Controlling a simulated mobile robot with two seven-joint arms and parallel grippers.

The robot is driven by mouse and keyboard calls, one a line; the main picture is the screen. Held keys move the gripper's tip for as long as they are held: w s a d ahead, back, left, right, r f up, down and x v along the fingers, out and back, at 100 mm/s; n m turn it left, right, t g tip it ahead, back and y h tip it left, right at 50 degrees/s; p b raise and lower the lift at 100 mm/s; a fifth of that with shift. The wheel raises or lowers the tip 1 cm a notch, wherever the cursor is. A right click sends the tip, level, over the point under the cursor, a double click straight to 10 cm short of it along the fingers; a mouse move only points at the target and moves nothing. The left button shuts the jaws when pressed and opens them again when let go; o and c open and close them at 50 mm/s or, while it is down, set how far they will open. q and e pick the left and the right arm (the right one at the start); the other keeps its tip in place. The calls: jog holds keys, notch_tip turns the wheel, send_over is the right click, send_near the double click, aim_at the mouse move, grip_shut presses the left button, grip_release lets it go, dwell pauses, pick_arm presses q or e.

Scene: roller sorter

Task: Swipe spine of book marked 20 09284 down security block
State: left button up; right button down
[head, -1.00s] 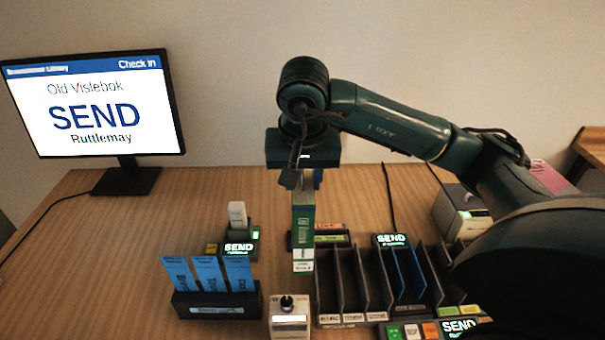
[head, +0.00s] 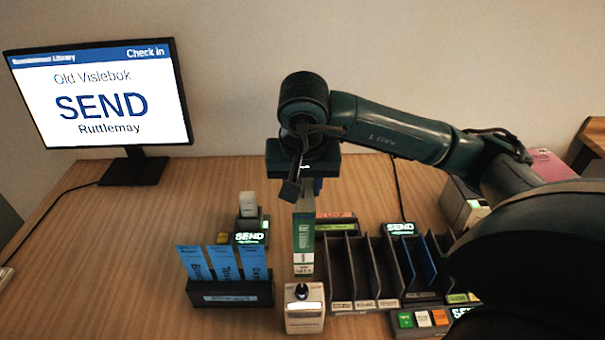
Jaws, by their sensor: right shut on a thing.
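My right gripper (head: 303,190) points down and is shut on a green book (head: 303,233). The book hangs upright, spine facing me, with a white label near its lower end; the label is too small to read. The book is just behind a small beige block with a black knob (head: 304,308), which may be the security block. I cannot tell whether the book touches it. My left gripper is out of view.
A rack of dark slots (head: 352,268) stands right of the book. A holder with blue slips (head: 232,293) is at left, with a small scanner stand (head: 249,226) behind it. The monitor (head: 100,95) reads SEND, Ruttlemay. The left table area is clear.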

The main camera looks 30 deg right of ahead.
jog(key=shift+s+a+f+b, duration=0.15)
jog(key=shift+s+f+b, duration=0.05)
jog(key=shift+f, duration=0.25)
jog(key=shift+s+a+f+b, duration=0.15)
jog(key=shift+s+f, duration=0.05)
jog(key=shift+f, duration=0.2)
jog(key=shift+f+b, duration=0.55)
jog(key=shift+f, duration=0.55)
notch_tip(320, 180, down, 3)
jog(key=shift+f+b, duration=0.1)
jog(key=shift+b, duration=0.95)
jog(key=shift+f+b, duration=0.65)
jog(key=shift+b, duration=0.25)
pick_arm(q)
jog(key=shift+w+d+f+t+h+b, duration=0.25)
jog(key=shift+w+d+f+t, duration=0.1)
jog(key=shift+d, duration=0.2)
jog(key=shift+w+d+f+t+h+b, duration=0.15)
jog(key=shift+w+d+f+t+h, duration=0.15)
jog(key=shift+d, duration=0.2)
pick_arm(e)
jog(key=shift+f, duration=0.3)
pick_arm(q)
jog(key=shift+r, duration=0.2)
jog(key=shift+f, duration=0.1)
